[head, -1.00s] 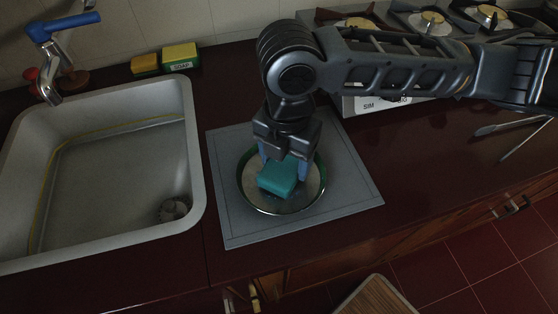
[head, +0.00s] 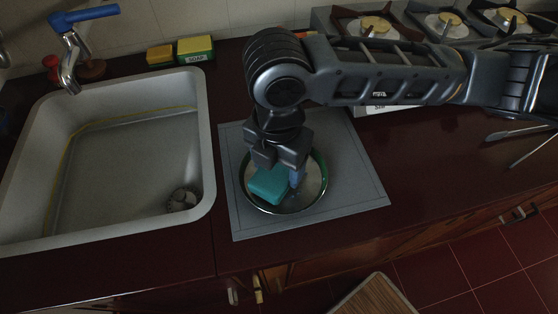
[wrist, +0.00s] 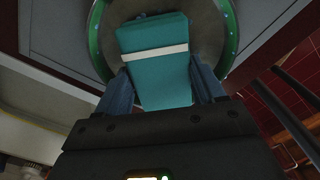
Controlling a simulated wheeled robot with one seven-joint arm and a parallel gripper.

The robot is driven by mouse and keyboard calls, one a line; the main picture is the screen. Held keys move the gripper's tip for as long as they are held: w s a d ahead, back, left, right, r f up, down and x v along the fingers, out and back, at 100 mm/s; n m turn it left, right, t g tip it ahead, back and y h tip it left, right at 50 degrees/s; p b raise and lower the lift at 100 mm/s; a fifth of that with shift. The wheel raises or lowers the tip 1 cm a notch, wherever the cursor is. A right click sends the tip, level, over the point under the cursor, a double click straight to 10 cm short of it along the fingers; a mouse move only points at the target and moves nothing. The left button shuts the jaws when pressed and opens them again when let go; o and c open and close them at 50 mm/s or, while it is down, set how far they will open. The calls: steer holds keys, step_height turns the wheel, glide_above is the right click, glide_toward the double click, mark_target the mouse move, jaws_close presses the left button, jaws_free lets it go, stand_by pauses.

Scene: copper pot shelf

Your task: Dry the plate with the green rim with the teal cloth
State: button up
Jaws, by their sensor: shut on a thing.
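The plate with the green rim (head: 316,190) lies on a grey mat on the counter, right of the sink. The teal cloth (head: 268,185) is a folded block over the left part of the plate. My gripper (head: 284,177) points down over the plate and is shut on the cloth. In the wrist view the cloth (wrist: 165,85), with a pale band across it, sits between my two fingers, and the plate's green rim (wrist: 96,40) shows behind it. Whether the cloth presses on the plate is hard to tell.
The grey mat (head: 355,195) has bare room around the plate. The sink (head: 120,170) with a blue-handled tap (head: 80,25) is at left. Sponges (head: 195,48) stand behind. A stove (head: 440,25) is at back right, and tongs (head: 525,135) lie at right.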

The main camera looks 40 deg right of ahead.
steer(key=shift+r+p, duration=2.1)
steer(key=shift+r, duration=0.85)
steer(key=shift+r+p, duration=1)
steer(key=shift+r, duration=0.5)
